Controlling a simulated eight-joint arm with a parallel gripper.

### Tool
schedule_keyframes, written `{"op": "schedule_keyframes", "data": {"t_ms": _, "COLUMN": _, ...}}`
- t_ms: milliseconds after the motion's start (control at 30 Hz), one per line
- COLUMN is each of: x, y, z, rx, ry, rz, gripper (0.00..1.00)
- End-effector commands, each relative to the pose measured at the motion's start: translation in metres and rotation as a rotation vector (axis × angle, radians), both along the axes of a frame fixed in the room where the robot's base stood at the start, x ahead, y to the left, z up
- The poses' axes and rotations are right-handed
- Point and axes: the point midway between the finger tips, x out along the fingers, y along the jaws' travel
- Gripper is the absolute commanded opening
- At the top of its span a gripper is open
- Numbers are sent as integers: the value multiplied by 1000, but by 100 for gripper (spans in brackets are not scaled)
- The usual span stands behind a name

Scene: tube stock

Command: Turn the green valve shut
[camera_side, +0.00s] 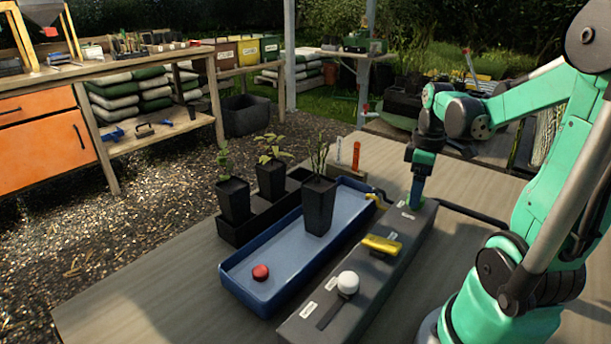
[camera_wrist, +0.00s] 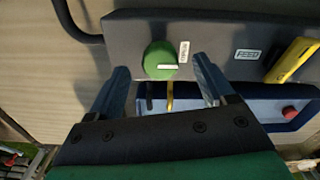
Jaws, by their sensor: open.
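The green valve (camera_wrist: 160,60) is a round knob with a white pointer line on the grey panel (camera_wrist: 215,22). In the wrist view the pointer runs sideways, toward the label on the right. My gripper (camera_wrist: 160,78) is open, with one finger on each side of the knob and gaps visible between fingers and knob. In the side view my gripper (camera_side: 415,205) points down at the far end of the panel (camera_side: 335,318), and it hides the green valve there.
A yellow lever (camera_side: 382,245) and a white knob (camera_side: 348,282) sit on the same panel. Beside it lies a blue tray (camera_side: 262,297) with a red round piece (camera_side: 261,272) and a potted plant (camera_side: 318,205). More potted plants stand in a black holder (camera_side: 240,232).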

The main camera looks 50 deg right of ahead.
Motion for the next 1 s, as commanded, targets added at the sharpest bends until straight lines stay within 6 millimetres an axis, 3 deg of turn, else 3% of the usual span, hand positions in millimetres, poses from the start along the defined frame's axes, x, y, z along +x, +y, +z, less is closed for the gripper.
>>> {"op": "schedule_keyframes", "data": {"t_ms": 200, "x": 0, "y": 0, "z": -12, "rx": 0, "ry": 0, "rz": 0, "gripper": 76}}
{"op": "schedule_keyframes", "data": {"t_ms": 467, "x": 0, "y": 0, "z": -12, "rx": 0, "ry": 0, "rz": 0, "gripper": 76}}
{"op": "schedule_keyframes", "data": {"t_ms": 733, "x": 0, "y": 1, "z": -12, "rx": 0, "ry": 0, "rz": 0, "gripper": 0}}
{"op": "schedule_keyframes", "data": {"t_ms": 1000, "x": 0, "y": 1, "z": -12, "rx": 1, "ry": 0, "rz": -21, "gripper": 0}}
